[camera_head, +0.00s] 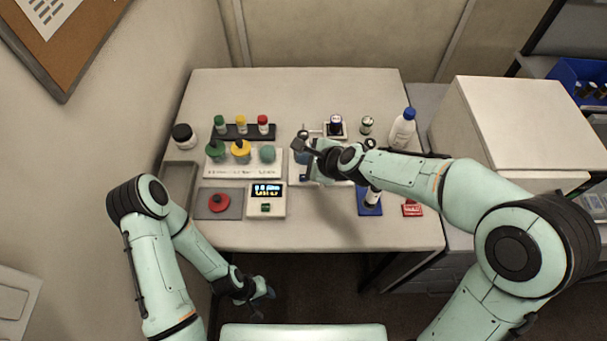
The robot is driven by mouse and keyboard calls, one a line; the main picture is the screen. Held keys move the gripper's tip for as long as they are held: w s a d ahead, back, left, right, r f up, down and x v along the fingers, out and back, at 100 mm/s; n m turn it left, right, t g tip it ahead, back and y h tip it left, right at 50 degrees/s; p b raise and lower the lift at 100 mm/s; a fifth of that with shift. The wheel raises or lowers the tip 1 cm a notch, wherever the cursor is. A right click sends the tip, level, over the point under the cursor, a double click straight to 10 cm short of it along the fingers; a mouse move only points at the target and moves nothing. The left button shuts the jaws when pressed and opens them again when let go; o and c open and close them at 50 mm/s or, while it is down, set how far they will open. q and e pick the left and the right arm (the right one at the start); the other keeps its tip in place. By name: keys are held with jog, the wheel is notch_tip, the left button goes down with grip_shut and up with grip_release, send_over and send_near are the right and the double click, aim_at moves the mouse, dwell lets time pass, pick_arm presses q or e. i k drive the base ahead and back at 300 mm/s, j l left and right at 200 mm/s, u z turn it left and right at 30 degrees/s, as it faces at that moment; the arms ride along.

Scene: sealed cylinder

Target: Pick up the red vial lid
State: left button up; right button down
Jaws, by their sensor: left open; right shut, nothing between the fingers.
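A vial with a red lid (263,119) stands upright at the right end of a dark rack (243,137), beside vials with yellow and green lids. A separate round red piece (219,203) lies on a grey mat at the front left of the table; I cannot tell for sure what it is. My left gripper (262,295) is open and empty, low in front of the table's front edge, away from both red things. My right gripper (306,149) is shut and empty above the middle of the table, right of the rack, and hides part of what lies beneath it.
Green, yellow and teal vessels (240,151) stand in a white holder in front of the rack. A small display device (266,200) is right of the grey mat (237,210). A white bottle with a blue cap (403,128) and a blue stand (369,207) are at the right.

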aim_at(218, 203)
jog(key=k+l, duration=0.35)
jog(key=l, duration=0.15)
jog(key=k+l, duration=0.4)
jog(key=l, duration=0.1)
